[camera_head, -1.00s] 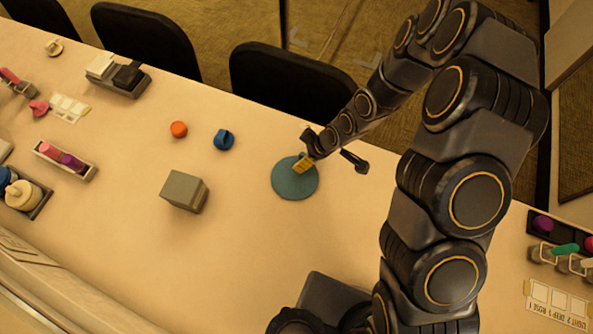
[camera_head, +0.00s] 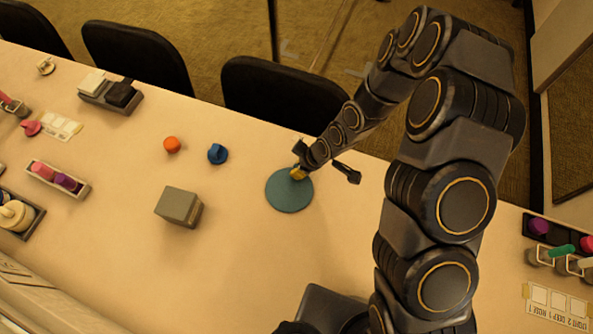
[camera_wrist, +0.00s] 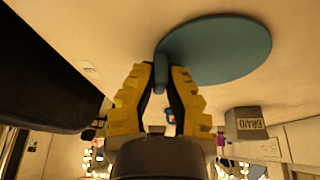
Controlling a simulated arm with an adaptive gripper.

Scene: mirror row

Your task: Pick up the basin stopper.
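A flat round teal disc, which I take to be the basin stopper (camera_head: 289,193), lies on the beige counter. A small raised teal tab stands at its edge, and both show in the wrist view (camera_wrist: 225,50). My gripper (camera_head: 298,174) is low over the disc's far edge. In the wrist view its yellow fingers (camera_wrist: 161,74) angle inward with the tab between their tips. The tips appear to touch both sides of the tab. The disc still looks flat on the counter. In the head view the fingers partly cover the disc's far edge.
A blue knob-like piece (camera_head: 217,154), an orange piece (camera_head: 172,144) and a grey block (camera_head: 179,206) stand to the left. Trays of small items line the far left and right. A black chair (camera_head: 285,100) stands behind the counter. The counter before the disc is clear.

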